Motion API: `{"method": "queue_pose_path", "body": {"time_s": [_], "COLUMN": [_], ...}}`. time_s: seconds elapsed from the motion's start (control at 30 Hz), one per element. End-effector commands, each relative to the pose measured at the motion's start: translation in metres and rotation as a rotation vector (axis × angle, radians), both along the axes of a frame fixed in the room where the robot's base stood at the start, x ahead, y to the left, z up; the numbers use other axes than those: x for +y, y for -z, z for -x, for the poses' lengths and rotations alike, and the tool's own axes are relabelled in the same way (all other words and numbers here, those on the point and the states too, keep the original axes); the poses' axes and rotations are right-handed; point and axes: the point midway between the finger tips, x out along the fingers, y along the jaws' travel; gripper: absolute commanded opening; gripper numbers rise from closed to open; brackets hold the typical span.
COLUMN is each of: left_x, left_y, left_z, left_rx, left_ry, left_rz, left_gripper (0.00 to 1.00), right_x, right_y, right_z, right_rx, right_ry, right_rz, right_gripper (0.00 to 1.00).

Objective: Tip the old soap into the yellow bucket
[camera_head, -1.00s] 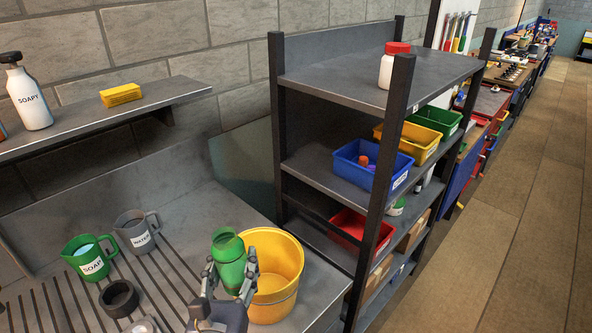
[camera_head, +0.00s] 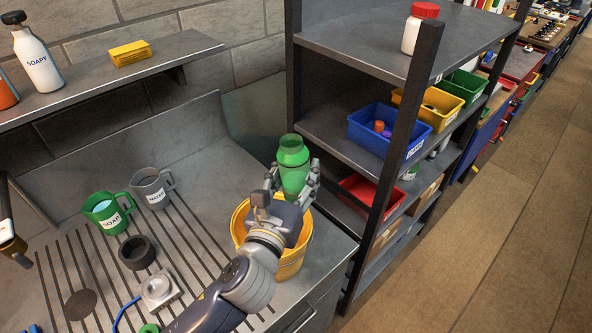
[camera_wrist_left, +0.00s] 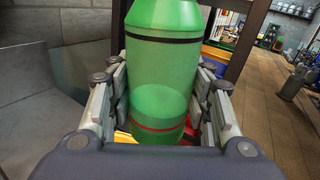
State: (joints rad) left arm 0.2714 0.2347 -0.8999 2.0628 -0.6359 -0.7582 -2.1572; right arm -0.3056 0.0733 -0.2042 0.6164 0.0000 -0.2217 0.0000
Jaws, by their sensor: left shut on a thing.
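A green see-through bottle (camera_head: 293,167) with an open top is in my left gripper (camera_head: 294,182). My gripper is shut around it. In the left wrist view, the bottle (camera_wrist_left: 160,75) stands nearly upright between the fingers, with a paler layer low inside, a red ring near its base and a black ring near its shoulder. The yellow bucket (camera_head: 293,262) stands on the sink counter. The bottle appears above the bucket's back rim in the head view, and my wrist hides much of the bucket's opening. My right gripper is not in view.
A green SOAP jug (camera_head: 105,213), a grey WATER jug (camera_head: 152,188) and a dark ring (camera_head: 137,252) stand on the grooved drainer left of the bucket. A dark shelf rack (camera_head: 365,150) with coloured bins stands close on the right. A wall shelf (camera_head: 120,77) holds a SOAPY bottle (camera_head: 40,58).

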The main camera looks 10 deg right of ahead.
Motion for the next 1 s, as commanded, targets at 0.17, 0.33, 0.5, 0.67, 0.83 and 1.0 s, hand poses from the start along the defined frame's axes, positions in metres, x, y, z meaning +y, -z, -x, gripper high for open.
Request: {"method": "queue_pose_path", "body": {"time_s": [0.17, 0.33, 0.5, 0.67, 0.83, 1.0], "left_x": [0.009, 0.018, 0.025, 0.029, 0.031, 0.031], "left_y": [0.015, 0.029, 0.038, 0.044, 0.045, 0.044], "left_z": [-0.004, -0.007, -0.011, -0.013, -0.013, -0.013], "left_rx": [0.035, 0.079, 0.112, 0.133, 0.14, 0.14], "left_ry": [-0.001, -0.001, 0.0, 0.0, 0.0, 0.0], "left_rz": [0.08, 0.177, 0.258, 0.303, 0.321, 0.321], "left_gripper": [0.19, 0.19, 0.19, 0.19, 0.19, 0.19], "right_x": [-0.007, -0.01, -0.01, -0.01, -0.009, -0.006], "right_y": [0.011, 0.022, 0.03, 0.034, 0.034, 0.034], "right_z": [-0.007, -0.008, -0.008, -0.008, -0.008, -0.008], "right_rx": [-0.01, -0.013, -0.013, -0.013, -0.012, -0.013], "right_ry": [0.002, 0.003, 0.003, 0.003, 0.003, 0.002], "right_rz": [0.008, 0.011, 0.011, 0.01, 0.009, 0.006], "right_gripper": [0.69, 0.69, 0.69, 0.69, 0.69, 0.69]}}
